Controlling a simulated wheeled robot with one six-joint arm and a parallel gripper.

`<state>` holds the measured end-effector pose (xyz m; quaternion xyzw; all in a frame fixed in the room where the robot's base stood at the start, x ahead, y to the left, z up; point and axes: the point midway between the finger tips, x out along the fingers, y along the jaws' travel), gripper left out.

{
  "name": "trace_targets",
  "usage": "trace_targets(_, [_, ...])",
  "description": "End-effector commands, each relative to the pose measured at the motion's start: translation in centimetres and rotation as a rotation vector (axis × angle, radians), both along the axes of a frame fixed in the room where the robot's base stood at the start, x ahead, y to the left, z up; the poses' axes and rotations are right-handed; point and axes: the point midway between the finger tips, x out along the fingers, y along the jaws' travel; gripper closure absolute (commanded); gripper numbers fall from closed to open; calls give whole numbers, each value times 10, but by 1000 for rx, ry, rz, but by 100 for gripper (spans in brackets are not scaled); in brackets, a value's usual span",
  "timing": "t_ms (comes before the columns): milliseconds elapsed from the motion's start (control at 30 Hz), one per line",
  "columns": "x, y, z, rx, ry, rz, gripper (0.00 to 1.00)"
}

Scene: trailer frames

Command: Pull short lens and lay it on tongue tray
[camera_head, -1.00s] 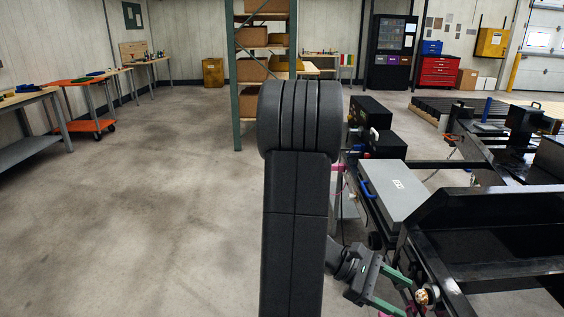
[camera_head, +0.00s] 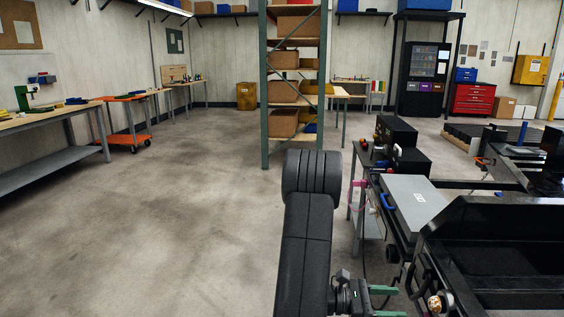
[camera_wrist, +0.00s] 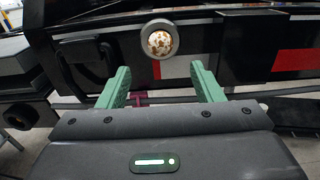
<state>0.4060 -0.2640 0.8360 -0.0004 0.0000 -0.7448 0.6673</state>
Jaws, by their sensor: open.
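A small round lens (camera_wrist: 160,41) in a pale ring, with a white and rusty-brown mottled face, sits in the dark trailer frame; it also shows in the head view (camera_head: 436,303). My gripper (camera_wrist: 161,80) is open and empty, its two green fingers apart and pointing toward the lens. The lens appears between and beyond the fingertips, apart from them. In the head view my gripper (camera_head: 388,302) is just left of the lens. A black open-topped, tray-like part (camera_head: 510,215) lies on the trailer at right; I cannot tell whether it is the tongue tray.
A grey flat-topped case (camera_head: 417,197) with a blue handle lies beyond the lens. Black boxes (camera_head: 397,133) stand behind it. A red and white strip (camera_wrist: 297,60) is right of the lens. The floor at left (camera_head: 150,220) is clear. A tall shelf (camera_head: 265,90) stands ahead.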

Motion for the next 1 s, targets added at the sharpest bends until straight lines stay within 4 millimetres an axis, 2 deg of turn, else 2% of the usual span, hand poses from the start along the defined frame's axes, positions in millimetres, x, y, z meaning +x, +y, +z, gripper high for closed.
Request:
trace_targets(233, [-2,-14,1,0,0,-4,40])
trace_targets(700, [-9,-76,-1,0,-1,-4,40])
trace_targets(1000, [-10,-90,0,1,-1,-2,40])
